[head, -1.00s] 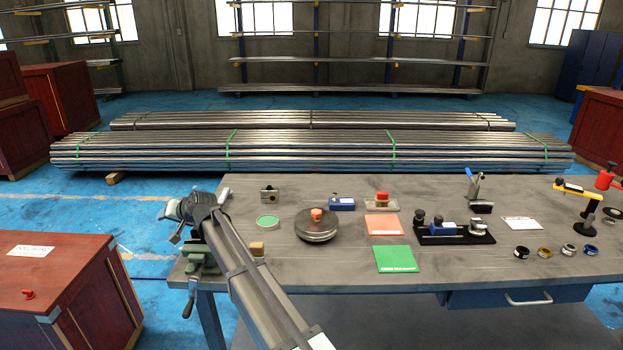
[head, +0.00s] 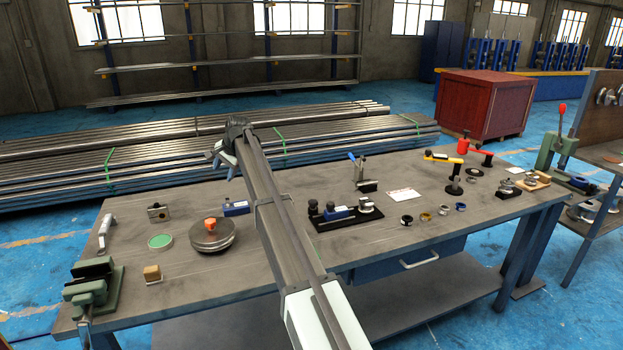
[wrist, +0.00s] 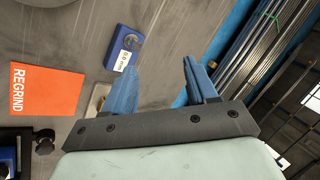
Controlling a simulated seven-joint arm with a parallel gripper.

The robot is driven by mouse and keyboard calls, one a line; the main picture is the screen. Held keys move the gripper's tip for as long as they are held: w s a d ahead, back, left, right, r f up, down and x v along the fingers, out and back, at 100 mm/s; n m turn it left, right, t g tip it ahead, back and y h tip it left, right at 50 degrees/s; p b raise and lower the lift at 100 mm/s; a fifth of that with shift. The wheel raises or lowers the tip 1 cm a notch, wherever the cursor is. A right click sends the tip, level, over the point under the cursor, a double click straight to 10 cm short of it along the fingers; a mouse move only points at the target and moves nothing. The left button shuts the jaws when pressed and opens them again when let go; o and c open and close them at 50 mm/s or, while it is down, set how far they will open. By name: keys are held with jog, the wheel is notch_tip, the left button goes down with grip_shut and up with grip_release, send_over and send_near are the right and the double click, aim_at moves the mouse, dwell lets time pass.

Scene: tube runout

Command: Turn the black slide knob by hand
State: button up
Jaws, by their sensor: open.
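The slide fixture has a black base (head: 320,224) with a blue slide block and a round metal piece, and stands mid-table in the head view. Its black knobs (head: 313,206) are at its left end. A black knob (wrist: 44,140) also shows at the lower left in the wrist view, with part of the blue block (wrist: 7,160). My gripper (head: 224,158) is over the table's back edge in the head view, left of the fixture and apart from it. In the wrist view its blue fingers (wrist: 155,78) are spread, with nothing between them.
An orange REGRIND card (wrist: 47,88) and a blue labelled block (wrist: 124,47) lie below the gripper. Several rings and a yellow-armed stand (head: 455,175) are right of the fixture. Tube bundles lie behind.

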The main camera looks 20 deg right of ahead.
jog(key=s+d+f+m+g+h, duration=0.1)
jog(key=s+d+f+g+h, duration=0.15)
jog(key=d, duration=1.45)
jog(key=m+g, duration=0.2)
jog(key=g, duration=0.1)
send_over(313, 201)
notch_tip(313, 201, down, 3)
jog(key=shift+r+h, duration=0.15)
jog(key=shift+h, duration=0.2)
jog(key=shift+f, duration=3.85)
jog(key=shift+f, duration=0.1)
jog(key=c, duration=0.8)
